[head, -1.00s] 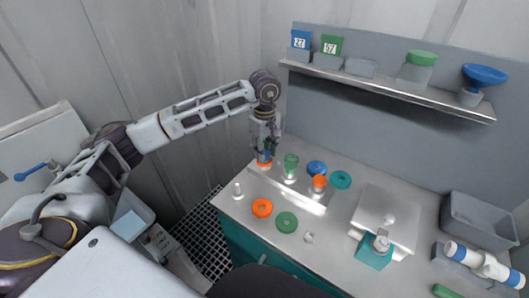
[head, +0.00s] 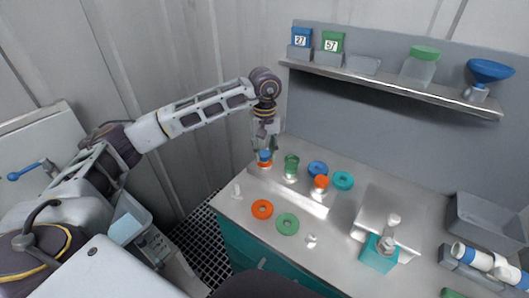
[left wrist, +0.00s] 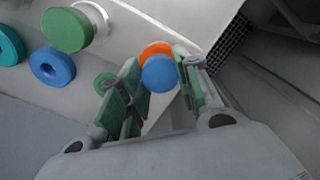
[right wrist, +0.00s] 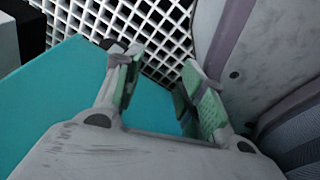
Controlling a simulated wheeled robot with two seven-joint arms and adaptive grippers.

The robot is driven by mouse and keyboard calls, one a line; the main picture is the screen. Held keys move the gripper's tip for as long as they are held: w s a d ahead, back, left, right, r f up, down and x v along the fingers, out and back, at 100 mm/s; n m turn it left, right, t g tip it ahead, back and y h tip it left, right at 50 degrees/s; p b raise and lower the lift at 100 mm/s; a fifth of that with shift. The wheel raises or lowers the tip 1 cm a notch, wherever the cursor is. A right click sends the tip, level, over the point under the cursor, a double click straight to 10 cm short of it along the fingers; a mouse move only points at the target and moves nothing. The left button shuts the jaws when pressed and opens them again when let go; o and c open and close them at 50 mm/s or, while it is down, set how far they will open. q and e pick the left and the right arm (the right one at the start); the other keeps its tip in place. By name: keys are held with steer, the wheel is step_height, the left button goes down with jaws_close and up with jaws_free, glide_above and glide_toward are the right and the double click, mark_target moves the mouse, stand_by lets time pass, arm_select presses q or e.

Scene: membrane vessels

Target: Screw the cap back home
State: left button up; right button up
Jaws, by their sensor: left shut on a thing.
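A blue cap (head: 265,155) shows just above an orange ring (head: 265,164) at the far left of the bench's raised strip. My left gripper (head: 266,146) points down over it, shut on the blue cap. In the left wrist view the blue cap (left wrist: 160,73) lies between the two green-padded fingers (left wrist: 158,66), with the orange ring (left wrist: 156,50) partly behind it. I cannot tell whether cap and ring touch; the vessel below is mostly hidden. My right gripper (right wrist: 160,82) is open and empty, seen only in the right wrist view.
A green-topped vessel (head: 291,162), a blue ring (head: 317,167), an orange-topped vessel (head: 321,182) and a teal ring (head: 342,180) stand close to the right. Loose orange (head: 262,209) and green (head: 287,223) rings lie in front. A shelf (head: 390,83) hangs behind.

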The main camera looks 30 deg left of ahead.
mark_target(265, 153)
arm_select(q)
steer(key=shift+m+b, duration=0.3)
steer(key=shift+m, duration=0.6)
steer(key=o, duration=1)
steer(key=shift+o, duration=1.2)
steer(key=shift+r+p, duration=1.2)
steer(key=shift+r, duration=1.1)
arm_select(e)
steer(key=shift+w+a+r, duration=0.25)
steer(key=shift+w+r, duration=0.35)
steer(key=shift+r, duration=0.15)
steer(key=shift+w+a+r, duration=0.25)
steer(key=shift+w+r, duration=0.3)
steer(key=shift+r, duration=0.15)
arm_select(q)
step_height(265, 153, up, 9)
steer(key=p, duration=0.9)
arm_select(e)
step_height(265, 153, up, 9)
arm_select(q)
steer(key=shift+r+p, duration=0.5)
steer(key=shift+p, duration=0.05)
arm_select(e)
steer(key=shift+r, duration=0.55)
